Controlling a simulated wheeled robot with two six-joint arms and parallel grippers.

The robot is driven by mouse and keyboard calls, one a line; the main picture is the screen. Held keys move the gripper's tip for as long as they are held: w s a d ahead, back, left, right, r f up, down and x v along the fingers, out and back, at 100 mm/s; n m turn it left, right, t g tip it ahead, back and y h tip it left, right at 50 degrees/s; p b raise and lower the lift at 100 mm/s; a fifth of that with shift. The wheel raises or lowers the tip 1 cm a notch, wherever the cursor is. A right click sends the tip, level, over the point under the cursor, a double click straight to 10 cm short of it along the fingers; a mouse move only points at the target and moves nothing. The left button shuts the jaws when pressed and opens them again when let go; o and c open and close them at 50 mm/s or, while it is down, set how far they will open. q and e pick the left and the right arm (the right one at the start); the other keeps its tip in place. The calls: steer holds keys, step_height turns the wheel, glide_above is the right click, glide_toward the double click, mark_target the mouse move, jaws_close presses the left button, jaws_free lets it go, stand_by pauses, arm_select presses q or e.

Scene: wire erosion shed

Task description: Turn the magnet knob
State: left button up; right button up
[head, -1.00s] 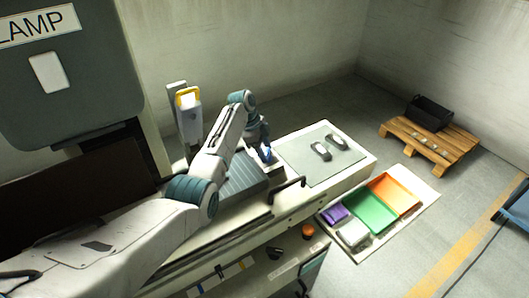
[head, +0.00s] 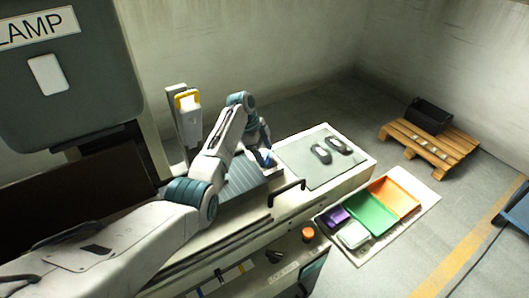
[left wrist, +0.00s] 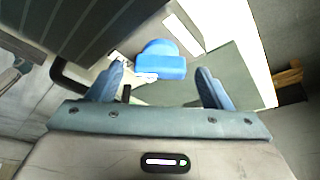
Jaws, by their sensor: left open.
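The magnet knob (left wrist: 160,62) is blue, with a rounded top and a block-like front, and shows in the left wrist view near the end of a dark grey ribbed plate (left wrist: 75,25). That plate also lies on the bench in the head view (head: 240,182). My left gripper (head: 265,160) hangs beside the plate's right end. Its blue fingers are open, one on each side of the knob in the left wrist view, with space visible between them and it. Whether a finger touches the knob cannot be told. In the head view the gripper largely hides the knob. My right gripper is out of view.
A black handle (head: 287,190) stands at the bench's front edge near the gripper. A grey-green mat (head: 300,150) with two dark objects lies to the right. Behind the arm is a grey post with a yellow-topped unit (head: 187,110). Coloured trays (head: 370,214) lie lower right.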

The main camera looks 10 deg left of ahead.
arm_select(q)
steer(key=b+v, duration=0.3)
steer(key=v, duration=0.7)
steer(key=shift+r, duration=0.2)
steer(key=shift+a, duration=0.15)
